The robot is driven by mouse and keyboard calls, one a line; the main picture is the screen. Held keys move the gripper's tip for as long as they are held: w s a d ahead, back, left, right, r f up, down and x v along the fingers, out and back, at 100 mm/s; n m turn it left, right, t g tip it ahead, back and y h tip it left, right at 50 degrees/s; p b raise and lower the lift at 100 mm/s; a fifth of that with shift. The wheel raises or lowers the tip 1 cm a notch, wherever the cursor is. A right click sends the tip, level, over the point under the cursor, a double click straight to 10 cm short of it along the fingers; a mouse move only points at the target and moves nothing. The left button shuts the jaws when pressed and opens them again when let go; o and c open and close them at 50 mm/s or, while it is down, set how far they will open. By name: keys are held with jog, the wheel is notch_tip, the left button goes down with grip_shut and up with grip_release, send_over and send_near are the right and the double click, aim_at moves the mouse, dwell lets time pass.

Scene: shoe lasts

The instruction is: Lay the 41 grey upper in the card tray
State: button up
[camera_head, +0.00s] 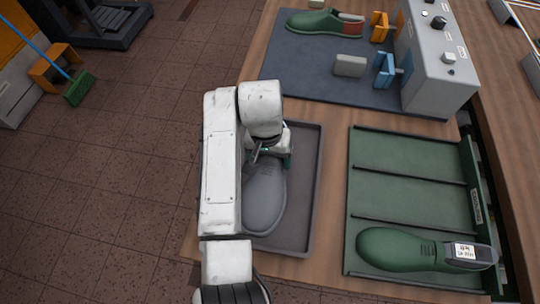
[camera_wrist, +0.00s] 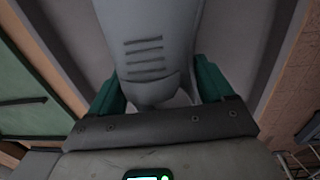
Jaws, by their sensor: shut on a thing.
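The grey upper (camera_head: 265,195) is over the dark grey tray (camera_head: 314,165), toe toward the near side in the head view. This tray appears to be the card tray. My gripper (camera_wrist: 160,88) is shut on the heel end of the grey upper, with a teal jaw on each side of it. My arm hides part of the upper and the tray's left side in the head view. I cannot tell whether the upper touches the floor. No size mark is legible on it.
A green rack (camera_head: 400,167) with dividers stands to the right, holding a green upper (camera_head: 395,248) with a labelled heel. Behind are a dark mat (camera_head: 290,75), another green upper (camera_head: 315,22), orange and blue clamps, and a grey control box (camera_head: 430,60).

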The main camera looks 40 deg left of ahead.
jog(key=o, duration=1)
jog(key=r, duration=1)
jog(key=shift+s+a+r, duration=0.15)
jog(key=shift+a+r, duration=0.15)
jog(key=shift+r, duration=0.05)
